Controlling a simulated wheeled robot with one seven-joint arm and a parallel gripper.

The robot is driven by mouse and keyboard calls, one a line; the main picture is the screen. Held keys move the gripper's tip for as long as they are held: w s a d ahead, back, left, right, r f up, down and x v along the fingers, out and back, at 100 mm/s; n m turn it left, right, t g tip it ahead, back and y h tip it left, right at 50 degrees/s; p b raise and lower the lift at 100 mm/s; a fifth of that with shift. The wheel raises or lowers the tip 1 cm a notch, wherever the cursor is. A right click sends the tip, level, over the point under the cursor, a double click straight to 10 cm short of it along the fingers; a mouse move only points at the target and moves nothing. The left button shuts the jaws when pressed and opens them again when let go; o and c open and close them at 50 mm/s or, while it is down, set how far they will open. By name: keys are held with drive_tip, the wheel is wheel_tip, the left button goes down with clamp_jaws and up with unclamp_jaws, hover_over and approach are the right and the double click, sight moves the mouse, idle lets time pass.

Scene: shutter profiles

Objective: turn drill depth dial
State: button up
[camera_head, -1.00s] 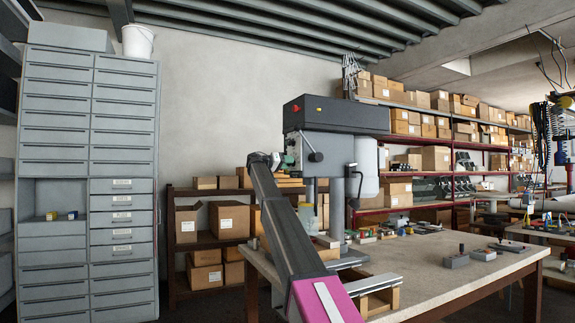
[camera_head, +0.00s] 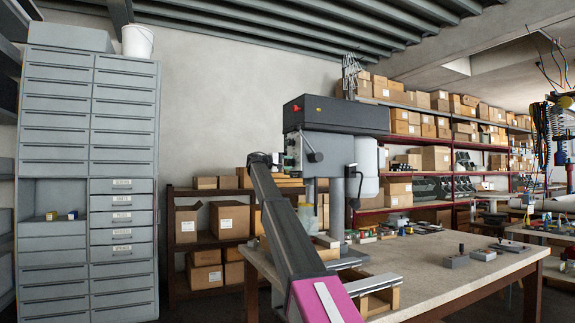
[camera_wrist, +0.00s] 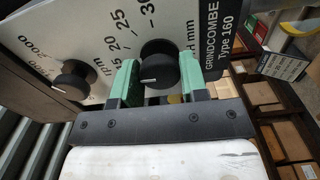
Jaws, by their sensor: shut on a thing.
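The drill press (camera_head: 335,118) stands on the workbench. In the wrist view, its black depth dial (camera_wrist: 158,57) sits on a pale scale plate (camera_wrist: 200,22) marked 15, 20, 25, 30 and mm. My gripper (camera_wrist: 158,66) has green fingers on either side of the dial and is shut on it. A white pointer line on the dial points left, toward the left finger, which hides part of the scale. In the head view my gripper (camera_head: 286,160) is at the drill's front panel, small and partly hidden by my wrist.
A second black knob (camera_wrist: 76,79) with an rpm scale is left of the dial. The workbench (camera_head: 430,262) holds small tools and blocks. A grey drawer cabinet (camera_head: 122,140) stands at left. Shelves with cardboard boxes (camera_head: 229,220) are behind.

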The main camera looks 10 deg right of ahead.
drive_tip(key=n, duration=0.6)
drive_tip(key=shift+n, duration=0.3)
idle(0.4)
drive_tip(key=o, duration=0.9)
drive_tip(key=shift+a, duration=0.1)
drive_tip(key=v, duration=1)
drive_tip(key=shift+s+a, duration=0.15)
drive_tip(key=shift+a, duration=0.2)
drive_tip(key=shift+a, duration=0.1)
